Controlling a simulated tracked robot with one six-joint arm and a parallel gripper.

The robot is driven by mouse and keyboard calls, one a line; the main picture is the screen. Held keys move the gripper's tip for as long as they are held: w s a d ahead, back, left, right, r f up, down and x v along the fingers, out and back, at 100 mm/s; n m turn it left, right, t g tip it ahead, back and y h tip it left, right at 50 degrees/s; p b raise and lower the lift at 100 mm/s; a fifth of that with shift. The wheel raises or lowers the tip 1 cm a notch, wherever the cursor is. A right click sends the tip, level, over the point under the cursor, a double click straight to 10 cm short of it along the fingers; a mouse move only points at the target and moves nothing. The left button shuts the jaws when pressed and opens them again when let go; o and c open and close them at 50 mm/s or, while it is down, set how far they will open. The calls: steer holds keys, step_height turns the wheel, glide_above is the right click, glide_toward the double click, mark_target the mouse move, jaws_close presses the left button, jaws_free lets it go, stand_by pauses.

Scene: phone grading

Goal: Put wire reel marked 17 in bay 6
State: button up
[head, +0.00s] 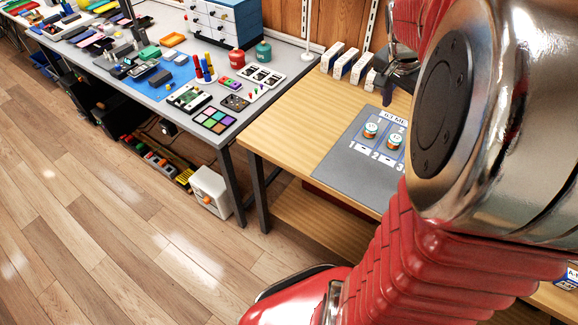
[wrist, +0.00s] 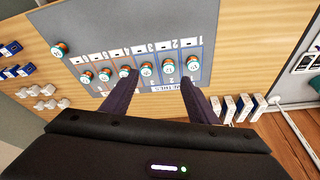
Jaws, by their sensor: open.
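The wrist view shows the grey mat (wrist: 150,20) upside down, with a row of numbered bays. Reels with orange and teal parts stand in or by them: one at bay 1 (wrist: 193,64), one at bay 2 (wrist: 168,66), one at bay 3 (wrist: 146,69), and one at bay 6 (wrist: 86,77). Another reel (wrist: 60,48) stands apart, beyond the bay 6 end. The reel numbers are too small to read surely, so I cannot tell which is 17. My gripper (wrist: 160,79) is open and empty, its fingers framing the bay 2 and 3 reels from above. The head view shows two reels (head: 371,130).
White boxes (wrist: 243,107) stand in a row beside the mat's bay 1 end. Blue boxes (wrist: 12,49) and white pieces (wrist: 45,103) lie past the other end. In the head view a grey bench (head: 150,85) full of parts stands left of the wooden table (head: 290,125).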

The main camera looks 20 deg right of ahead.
steer(key=a+r+n+t+y, duration=0.1)
steer(key=a+r+n+t, duration=0.2)
steer(key=a+n, duration=1.05)
steer(key=s+a+n+y, duration=0.1)
steer(key=s+a, duration=0.2)
steer(key=a, duration=0.6)
steer(key=s+a+f+n+t+y, duration=0.1)
steer(key=s+a, duration=0.3)
steer(key=a, duration=0.6)
steer(key=shift+a+f+y, duration=0.15)
steer(key=shift+a+y, duration=0.15)
steer(key=shift+y, duration=0.1)
